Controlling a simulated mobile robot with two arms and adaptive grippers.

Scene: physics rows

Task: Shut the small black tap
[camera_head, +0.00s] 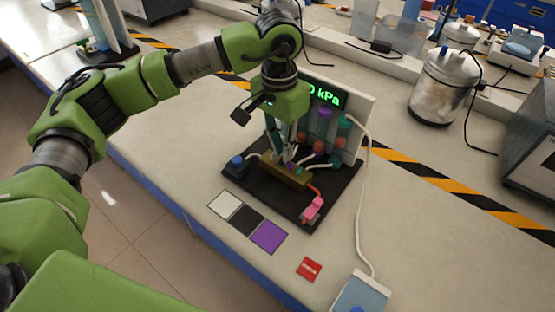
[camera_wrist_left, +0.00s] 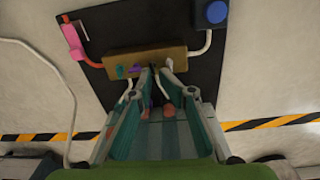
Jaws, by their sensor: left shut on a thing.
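A brass manifold block (camera_head: 285,173) sits on a black base plate on the bench. It also shows in the left wrist view (camera_wrist_left: 118,62), with a small teal tap (camera_wrist_left: 121,72) and a small purple tap (camera_wrist_left: 135,69) on its side. My left gripper (camera_head: 287,157) reaches down to the block from above. In the left wrist view its fingertips (camera_wrist_left: 158,68) are closed together at the block, beside the purple tap. A small dark piece shows between them, which fits the small black tap, though the fingers hide most of it. My right gripper is out of view.
A pink clip (camera_head: 312,208) on a red tube and a blue knob (camera_head: 237,163) flank the block. A kPa display panel (camera_head: 340,108) stands behind it. White, black and purple squares (camera_head: 268,237) and a red label (camera_head: 309,269) lie on clear bench in front.

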